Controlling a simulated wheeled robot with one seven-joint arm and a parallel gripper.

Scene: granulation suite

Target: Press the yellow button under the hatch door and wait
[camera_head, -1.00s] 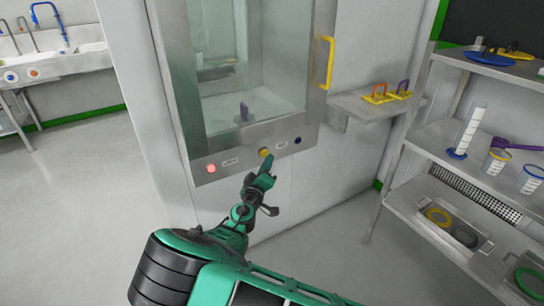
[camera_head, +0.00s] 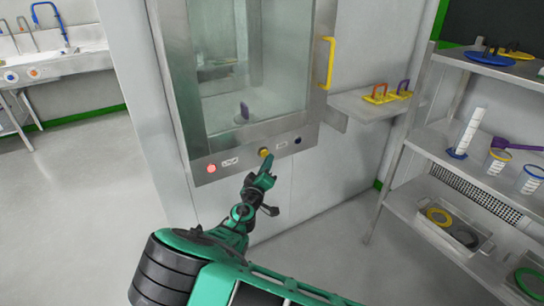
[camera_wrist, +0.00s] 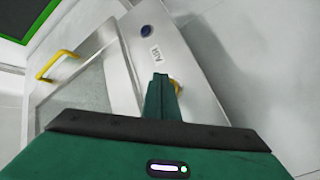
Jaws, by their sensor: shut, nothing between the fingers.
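The hatch door (camera_head: 250,75) is a glass pane in a steel frame and looks closed, with a yellow handle (camera_head: 328,62) on its right side. The yellow button (camera_head: 264,152) sits in the middle of the steel panel under the door. It also shows in the wrist view (camera_wrist: 176,85), partly hidden behind my fingers. My gripper (camera_head: 269,160) is shut and empty, its fingertips at the button. They look to be touching or very close; I cannot tell which.
A lit red light (camera_head: 211,168) is left of the button, and a dark blue button (camera_head: 297,140) is right of it. A side shelf (camera_head: 365,107) juts out at right, near a steel rack (camera_head: 420,150).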

